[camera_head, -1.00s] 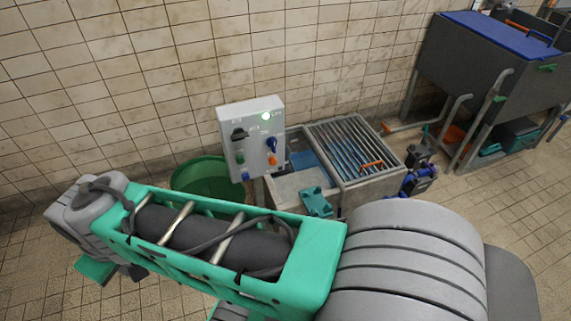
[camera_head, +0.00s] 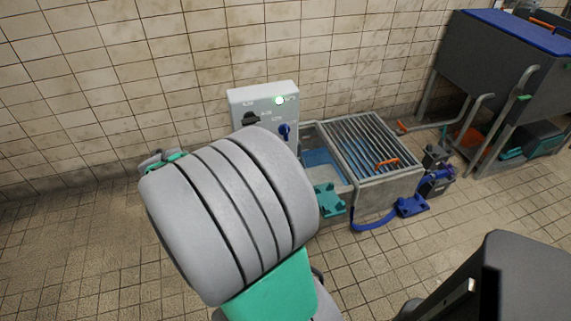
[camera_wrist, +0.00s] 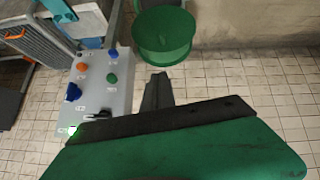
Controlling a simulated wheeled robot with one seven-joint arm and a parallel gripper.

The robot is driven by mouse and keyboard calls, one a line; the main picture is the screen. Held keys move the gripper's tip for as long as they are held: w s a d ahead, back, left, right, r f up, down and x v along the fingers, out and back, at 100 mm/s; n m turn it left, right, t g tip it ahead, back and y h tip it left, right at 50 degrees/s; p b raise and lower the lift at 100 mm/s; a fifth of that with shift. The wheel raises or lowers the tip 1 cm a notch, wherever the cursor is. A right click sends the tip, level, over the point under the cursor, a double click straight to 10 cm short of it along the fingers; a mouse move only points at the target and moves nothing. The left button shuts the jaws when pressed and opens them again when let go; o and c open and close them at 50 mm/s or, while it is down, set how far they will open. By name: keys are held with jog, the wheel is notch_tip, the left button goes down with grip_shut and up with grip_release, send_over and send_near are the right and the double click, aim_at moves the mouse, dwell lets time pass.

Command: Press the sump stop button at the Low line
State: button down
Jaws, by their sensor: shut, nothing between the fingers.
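A grey control box (camera_head: 285,98) stands by the tiled wall in the head view, its lower part hidden behind my arm. A lit green lamp (camera_head: 279,100), a black switch (camera_head: 250,118) and a blue knob (camera_head: 285,131) show on it. In the wrist view the box (camera_wrist: 93,95) is at left, with an orange button (camera_wrist: 82,67), a green button (camera_wrist: 112,78) and a small blue button (camera_wrist: 113,53). Its labels are too small to read. My gripper (camera_wrist: 157,90) is shut and empty, to the right of the box face, apart from it as far as I can tell.
A sump basin with a metal grate (camera_head: 365,145) stands right of the box, with water in its open part. A blue hose (camera_head: 375,220) lies before it. A green tub (camera_wrist: 164,35) is near the box. A dark tank (camera_head: 500,65) stands at far right. Floor is clear at left.

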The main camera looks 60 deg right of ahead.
jog(key=s+d+f+m+g+h+b, duration=0.1)
jog(key=s+d+f+h+b, duration=0.2)
jog(key=s+d+f, duration=0.2)
jog(key=s+d+f+m+h+b, duration=0.1)
jog(key=s+d+f+h+b, duration=0.2)
jog(key=d, duration=0.9)
jog(key=s+d+f+m+g+h+b, duration=0.1)
jog(key=s+d+f+b, duration=0.3)
jog(key=s+d+f, duration=0.4)
jog(key=shift+s+d+f+g+h, duration=0.3)
jog(key=shift+s+f+h, duration=0.15)
jog(key=shift+s+h, duration=0.55)
jog(key=w+d+b, duration=0.2)
jog(key=w+d, duration=0.4)
jog(key=shift+w+d, duration=0.15)
jog(key=shift+d, duration=0.05)
jog(key=shift+w+d, duration=0.2)
